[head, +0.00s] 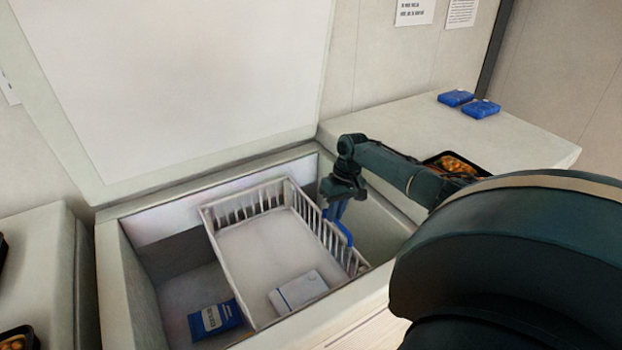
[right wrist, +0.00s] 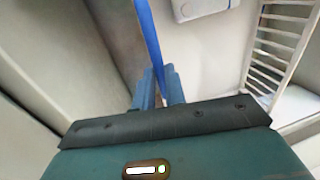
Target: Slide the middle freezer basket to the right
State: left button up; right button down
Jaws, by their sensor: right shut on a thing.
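The white slatted basket (head: 222,221) sits inside the open chest freezer (head: 115,290), around its middle. It has slatted sides and a blue handle (head: 346,234) along its right side. My right gripper (head: 337,212) reaches down at that right side with its fingers shut on the blue handle. In the right wrist view, the blue handle (right wrist: 147,32) runs as a strip between the fingertips (right wrist: 158,88), and the basket's slats (right wrist: 275,45) show at the right. A white box (head: 298,290) lies in the basket. My left gripper is not in view.
A blue packet (head: 214,320) lies on the freezer floor left of the basket. The space right of the basket looks free, partly hidden by my arm. The counter (head: 400,120) on the right holds blue packs (head: 482,108) and a bento tray (head: 447,163).

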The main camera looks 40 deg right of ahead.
jog(key=s+d+b, duration=0.1)
jog(key=d+b, duration=0.1)
jog(key=d, duration=0.4)
jog(key=shift+s+d, duration=0.25)
jog(key=shift+d, duration=0.1)
jog(key=c, duration=1.5)
grip_release()
jog(key=shift+o, duration=0.2)
notch_tip(320, 180, up, 13)
jog(key=d, duration=0.2)
jog(key=shift+s+d, duration=0.2)
jog(key=shift+s, duration=0.1)
